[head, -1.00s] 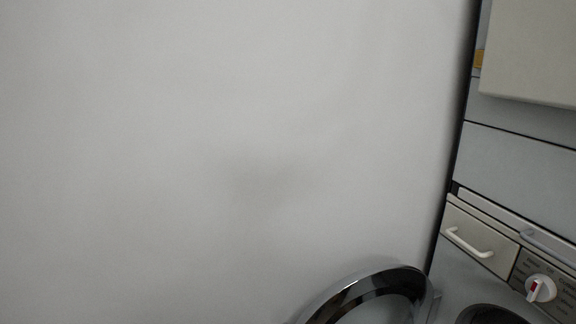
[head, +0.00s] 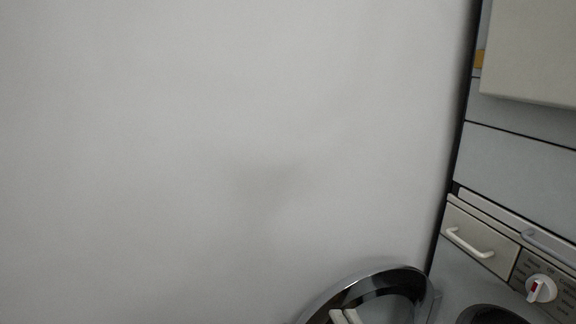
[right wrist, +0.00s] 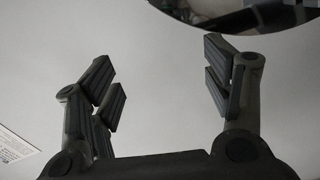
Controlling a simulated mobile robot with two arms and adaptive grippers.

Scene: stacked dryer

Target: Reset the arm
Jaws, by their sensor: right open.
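My right gripper (right wrist: 162,80) is open in the right wrist view, its two black ribbed fingers wide apart with nothing between them. Pale grey surface shows behind the fingers. My left gripper is in neither view. In the head view, the open round door (head: 395,280) of the stacked machine stands at the bottom, with a dark glossy rim and its lower part cut off. Small light-coloured parts show over the door at the bottom edge; I cannot tell what they are.
The machine front (head: 465,285) at the right has a drawer with a white handle (head: 468,243) and a dial (head: 541,289). A plain wall (head: 220,150) fills the left. A round reflective shape (right wrist: 245,12) and a printed label (right wrist: 14,147) edge the wrist view.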

